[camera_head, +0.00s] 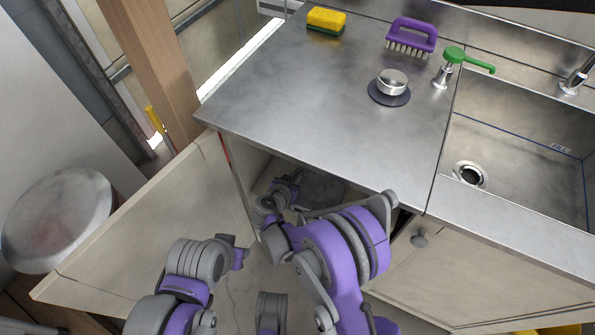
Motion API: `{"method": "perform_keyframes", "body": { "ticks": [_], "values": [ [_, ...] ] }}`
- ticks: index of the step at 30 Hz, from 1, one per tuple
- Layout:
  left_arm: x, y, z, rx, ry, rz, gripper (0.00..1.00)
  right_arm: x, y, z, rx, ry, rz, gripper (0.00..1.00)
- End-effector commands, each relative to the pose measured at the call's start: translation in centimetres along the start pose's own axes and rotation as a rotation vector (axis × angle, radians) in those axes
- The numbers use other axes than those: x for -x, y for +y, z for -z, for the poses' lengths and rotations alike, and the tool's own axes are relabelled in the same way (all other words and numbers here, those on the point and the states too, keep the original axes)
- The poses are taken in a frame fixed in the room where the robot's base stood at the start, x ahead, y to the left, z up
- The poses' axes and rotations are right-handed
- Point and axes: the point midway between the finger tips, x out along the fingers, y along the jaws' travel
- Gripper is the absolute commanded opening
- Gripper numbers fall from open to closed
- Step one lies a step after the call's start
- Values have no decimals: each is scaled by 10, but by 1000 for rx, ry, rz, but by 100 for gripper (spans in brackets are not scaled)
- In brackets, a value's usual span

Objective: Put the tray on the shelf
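No tray can be made out for certain. A dark grey surface (322,187) shows inside the open cabinet under the counter, partly hidden by my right arm; I cannot tell whether it is the tray or a shelf. My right gripper (289,184) reaches into the cabinet opening, just below the counter's front edge, beside that surface. Its fingers are small and dark, so its grip is unclear. My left arm is at the lower left, in front of the open cabinet door (160,225). Its end (238,251) is near the door's inner side, with the fingers not clear.
The steel counter (290,100) holds a yellow-green sponge (326,19), a purple brush (411,37), a round metal stopper (391,84) and a green-topped soap pump (460,60). A sink (520,140) is at right. A round bin (57,218) stands left. A closed door (470,275) is lower right.

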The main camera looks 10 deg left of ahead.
Motion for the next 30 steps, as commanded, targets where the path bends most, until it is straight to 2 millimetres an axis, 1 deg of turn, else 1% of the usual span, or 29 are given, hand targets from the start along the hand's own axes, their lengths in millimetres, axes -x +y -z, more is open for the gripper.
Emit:
{"method": "perform_keyframes", "body": {
  "ticks": [1, 5, 19, 30],
  "values": [
    [-6, 0, -2, 0, -2, 0, 36, -4, 0, -7, 2, 0, 0, 0],
    [-12, 0, -3, 0, -3, 0, 36, -7, -1, -14, 2, 1, 0, 0],
    [-13, 0, -3, 0, -4, 0, 36, -8, 0, -16, 2, 1, 0, 0],
    [-23, 0, -5, 0, -6, 0, 36, -14, -1, -28, 2, 1, 0, 0]
  ]
}}
